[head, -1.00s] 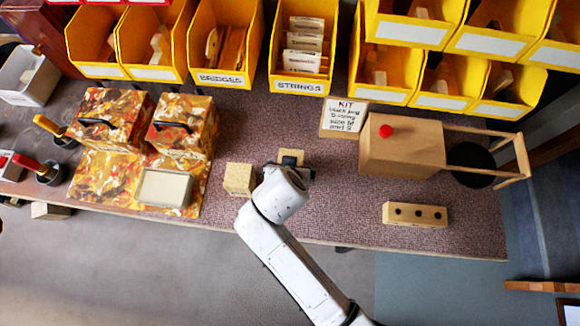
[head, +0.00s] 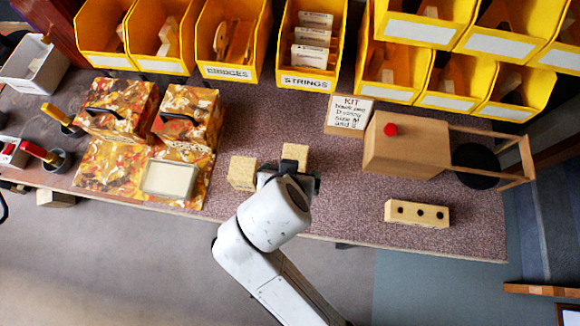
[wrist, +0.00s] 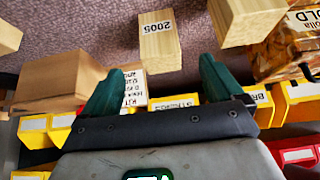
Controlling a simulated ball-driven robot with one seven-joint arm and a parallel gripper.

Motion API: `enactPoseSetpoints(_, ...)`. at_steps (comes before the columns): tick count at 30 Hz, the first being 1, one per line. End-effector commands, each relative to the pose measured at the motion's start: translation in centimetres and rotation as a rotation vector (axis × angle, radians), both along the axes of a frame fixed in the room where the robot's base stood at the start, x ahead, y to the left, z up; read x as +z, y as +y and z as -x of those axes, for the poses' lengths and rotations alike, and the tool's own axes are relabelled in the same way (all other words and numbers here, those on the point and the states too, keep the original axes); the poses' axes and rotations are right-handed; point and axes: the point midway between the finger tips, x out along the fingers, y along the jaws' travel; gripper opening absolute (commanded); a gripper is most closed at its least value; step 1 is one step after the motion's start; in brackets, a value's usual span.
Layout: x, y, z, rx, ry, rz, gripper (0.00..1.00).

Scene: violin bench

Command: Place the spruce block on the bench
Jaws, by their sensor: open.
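Two pale wooden blocks stand side by side on the bench (head: 350,205). The right one (head: 295,152), marked "2005" in the wrist view (wrist: 160,42), is just beyond my gripper (head: 290,182). The left one (head: 242,172) also shows in the wrist view (wrist: 245,18). Which of them is the spruce block I cannot tell for sure. In the wrist view my gripper (wrist: 160,68) has its green fingers spread wide. The "2005" block shows between and beyond the fingertips, with gaps at both sides. My gripper holds nothing. In the head view its jaws are partly hidden by my wrist.
A wooden box with a red knob (head: 405,145) and a three-holed block (head: 416,213) stand to the right. Patterned boxes (head: 117,108) and a tray (head: 170,180) stand left. Yellow bins (head: 228,45) and a KIT card (head: 349,115) line the back.

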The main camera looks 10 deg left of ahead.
Motion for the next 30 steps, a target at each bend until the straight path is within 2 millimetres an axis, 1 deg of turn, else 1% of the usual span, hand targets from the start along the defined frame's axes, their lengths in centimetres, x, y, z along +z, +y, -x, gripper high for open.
enactPoseSetpoints(3, 0.4, 0.0, 0.3, 0.001, 0.001, 0.001, 0.94)
enactPoseSetpoints(10, 0.5, 0.0, 0.4, -0.001, 0.002, 0.001, 0.94)
enactPoseSetpoints(12, 0.2, -0.7, 0.4, -0.004, 0.015, 0.003, 0.94)
enactPoseSetpoints(14, -0.4, -2.2, 0.5, -0.014, 0.046, 0.005, 0.94)
enactPoseSetpoints(17, -2.0, -6.5, 1.1, -0.034, 0.135, 0.011, 0.94)
enactPoseSetpoints(18, -2.8, -8.9, 1.7, -0.042, 0.178, 0.011, 0.94)
enactPoseSetpoints(19, -3.4, -10.8, 2.3, -0.047, 0.213, 0.013, 0.94)
enactPoseSetpoints(20, -4.0, -12.6, 2.9, -0.050, 0.245, 0.011, 0.94)
enactPoseSetpoints(21, -4.7, -15.1, 4.0, -0.051, 0.286, 0.009, 0.94)
enactPoseSetpoints(23, -5.5, -18.6, 5.8, -0.052, 0.340, 0.004, 0.94)
enactPoseSetpoints(24, -5.9, -20.7, 7.0, -0.051, 0.370, 0.001, 0.94)
enactPoseSetpoints(27, -6.4, -25.2, 10.0, -0.041, 0.427, -0.004, 0.94)
enactPoseSetpoints(30, -6.5, -28.2, 12.4, -0.030, 0.461, -0.007, 0.94)
